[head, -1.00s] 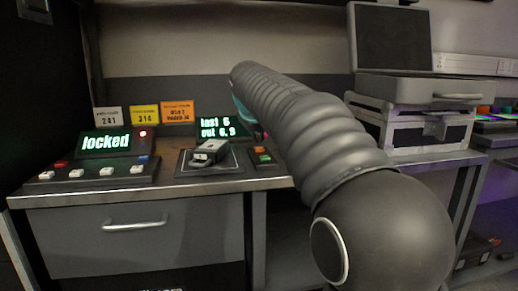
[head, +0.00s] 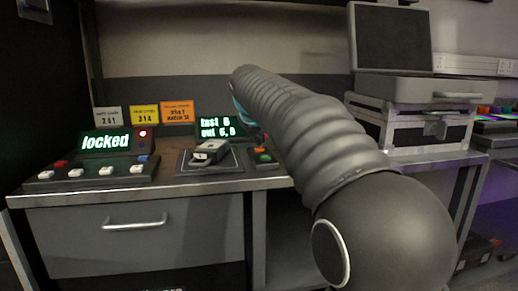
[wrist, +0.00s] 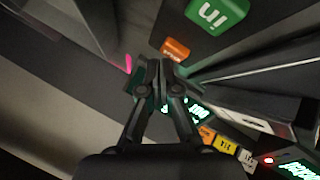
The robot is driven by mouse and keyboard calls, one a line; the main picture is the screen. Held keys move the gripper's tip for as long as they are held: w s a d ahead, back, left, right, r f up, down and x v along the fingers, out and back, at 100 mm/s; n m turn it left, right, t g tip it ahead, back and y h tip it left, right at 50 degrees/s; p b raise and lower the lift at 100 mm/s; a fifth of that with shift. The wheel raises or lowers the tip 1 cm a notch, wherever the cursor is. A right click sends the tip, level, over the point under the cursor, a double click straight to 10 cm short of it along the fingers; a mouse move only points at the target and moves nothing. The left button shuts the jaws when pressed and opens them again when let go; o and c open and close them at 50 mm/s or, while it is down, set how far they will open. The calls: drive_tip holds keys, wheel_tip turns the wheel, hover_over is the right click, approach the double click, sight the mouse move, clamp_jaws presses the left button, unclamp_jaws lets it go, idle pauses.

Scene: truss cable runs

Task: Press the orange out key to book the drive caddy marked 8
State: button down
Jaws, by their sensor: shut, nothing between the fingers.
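The orange key (wrist: 174,50) lies just beyond my shut, empty gripper (wrist: 160,77) in the wrist view, apart from the fingertips in the picture. The larger green key (wrist: 217,13), lettered upside down, is beyond it. In the head view the key box (head: 263,157) sits at the bench's front, partly behind my arm, which hides most of the gripper. A drive caddy (head: 209,151) lies on a dark pad left of the keys; I cannot read its mark. Behind it a display (head: 219,128) shows green text with "out" and blurred numbers.
A console with a "locked" screen (head: 106,142) and several keys stands at the left. White, yellow and orange cards (head: 145,115) stand behind. A silver case (head: 415,132) stands on the right bench. The drawer (head: 135,235) is closed.

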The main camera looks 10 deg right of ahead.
sight(258, 148)
drive_tip(key=shift+f+b, duration=0.3)
drive_tip(key=shift+f, duration=0.2)
idle(0.4)
drive_tip(key=shift+r, duration=0.1)
drive_tip(key=shift+r+p, duration=0.8)
drive_tip(key=shift+p, duration=0.1)
wheel_tip(258, 148, up, 3)
drive_tip(key=p, duration=0.2)
drive_tip(key=shift+f+p, duration=0.15)
drive_tip(key=shift+p, duration=0.15)
drive_tip(key=shift+r+p, duration=0.4)
drive_tip(key=shift+r, duration=0.75)
